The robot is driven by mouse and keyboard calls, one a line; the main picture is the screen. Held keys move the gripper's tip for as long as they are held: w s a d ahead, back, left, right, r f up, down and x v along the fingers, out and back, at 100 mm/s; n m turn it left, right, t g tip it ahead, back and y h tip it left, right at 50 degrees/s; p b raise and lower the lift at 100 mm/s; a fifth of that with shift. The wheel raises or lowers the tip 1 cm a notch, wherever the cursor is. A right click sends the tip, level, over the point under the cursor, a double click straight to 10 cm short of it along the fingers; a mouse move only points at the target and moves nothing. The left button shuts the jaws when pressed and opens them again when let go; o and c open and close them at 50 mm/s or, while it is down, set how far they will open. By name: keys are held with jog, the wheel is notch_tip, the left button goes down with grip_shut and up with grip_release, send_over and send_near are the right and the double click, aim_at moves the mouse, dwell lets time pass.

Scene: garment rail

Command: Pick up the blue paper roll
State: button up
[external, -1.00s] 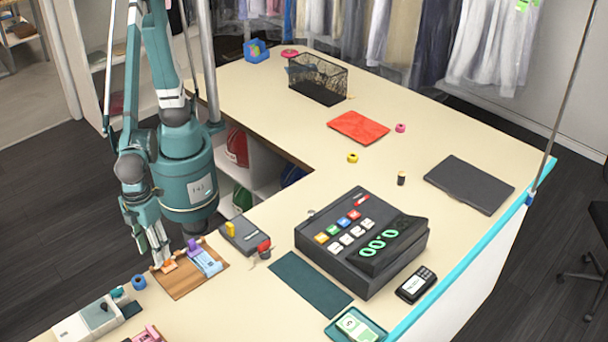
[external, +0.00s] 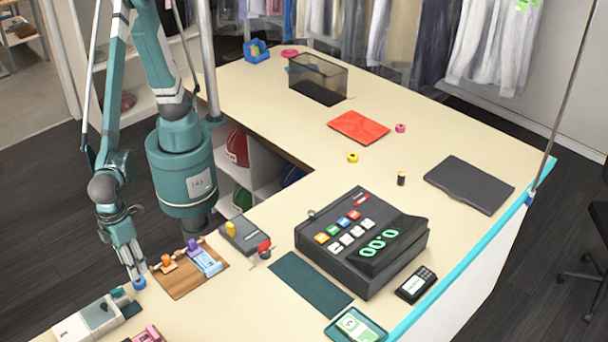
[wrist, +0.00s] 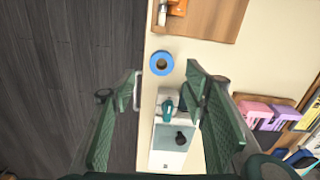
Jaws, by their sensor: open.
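The blue paper roll (wrist: 162,63) lies on the cream counter near its edge, its round hollow core facing up in the wrist view. In the external view the roll (external: 139,283) shows at the lower left, right by my fingertips. My gripper (external: 134,275) points down at it there. In the wrist view my gripper (wrist: 165,82) is open, with the two fingers apart. The roll shows beyond the fingertips, between their lines. Nothing is held. I cannot tell the exact height of the fingertips above the counter.
A wooden tray (external: 183,285) with small coloured items lies just right of the roll. A white and grey device (external: 88,320) stands just in front of it. The cash register (external: 340,250) is farther right. The dark floor (wrist: 70,80) lies beyond the counter edge.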

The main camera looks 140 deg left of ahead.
aim_at(139, 280)
jog(key=shift+f, duration=1.2)
jog(key=shift+f, duration=0.15)
jog(key=shift+w+a+f, duration=0.1)
jog(key=shift+a+f, duration=0.05)
jog(key=shift+f, duration=1.1)
jog(key=shift+a+f, duration=0.15)
jog(key=shift+f, duration=1.05)
jog(key=shift+c, duration=0.7)
jog(key=c, duration=0.7)
